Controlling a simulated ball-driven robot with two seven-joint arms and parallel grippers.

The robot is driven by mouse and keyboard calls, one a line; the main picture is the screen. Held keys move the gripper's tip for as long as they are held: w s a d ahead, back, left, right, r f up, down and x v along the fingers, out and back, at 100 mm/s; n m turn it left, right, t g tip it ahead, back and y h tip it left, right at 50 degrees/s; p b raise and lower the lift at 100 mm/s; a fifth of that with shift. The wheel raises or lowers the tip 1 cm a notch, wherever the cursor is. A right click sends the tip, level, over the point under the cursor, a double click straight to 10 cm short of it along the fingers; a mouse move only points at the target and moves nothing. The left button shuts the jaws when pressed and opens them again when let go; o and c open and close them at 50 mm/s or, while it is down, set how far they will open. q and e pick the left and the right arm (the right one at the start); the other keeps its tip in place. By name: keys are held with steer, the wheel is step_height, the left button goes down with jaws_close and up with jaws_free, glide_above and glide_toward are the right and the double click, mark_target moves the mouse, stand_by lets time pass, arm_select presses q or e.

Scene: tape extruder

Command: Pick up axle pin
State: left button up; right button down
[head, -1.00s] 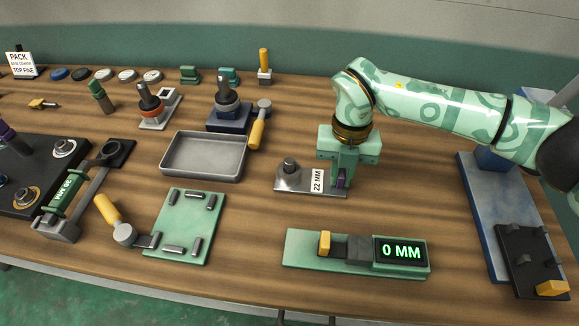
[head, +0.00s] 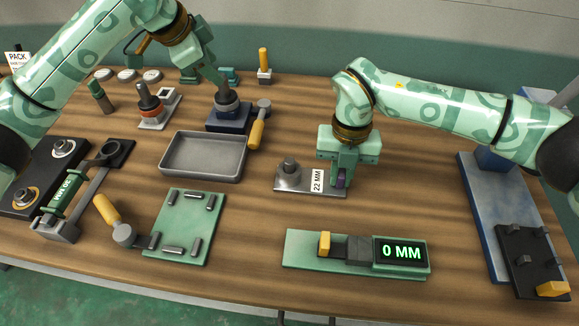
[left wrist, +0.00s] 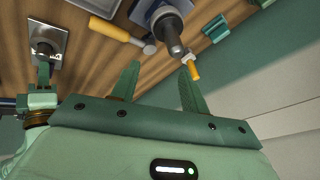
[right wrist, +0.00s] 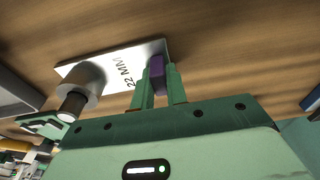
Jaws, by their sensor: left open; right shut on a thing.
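A dark grey pin (head: 226,102), which looks like the axle pin, stands upright in a blue block (head: 228,121) behind the metal tray. My right gripper (head: 341,180) is shut on a purple piece (right wrist: 157,74) at the end of the metal plate marked 22 MM (head: 292,182).
A yellow-handled tool (head: 257,132) lies close right of the blue block. An empty metal tray (head: 180,165) is in front. An orange-ringed knob stand (head: 152,108) is to the left, and a yellow stick in a holder (head: 264,64) stands behind. A gauge reading 0 MM (head: 400,252) sits at the front.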

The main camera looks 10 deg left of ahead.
arm_select(q)
steer(key=s+d+m+g, duration=0.1)
steer(key=s+d+g, duration=0.1)
steer(key=s+d, duration=0.35)
steer(key=m+g, duration=0.2)
steer(key=g, duration=0.1)
glide_toward(289, 160)
steer(key=shift+h, duration=0.3)
steer(key=x, duration=0.8)
steer(key=shift+a+f, duration=0.2)
steer(key=shift+f, duration=0.25)
steer(key=shift+c, duration=0.4)
jaws_close()
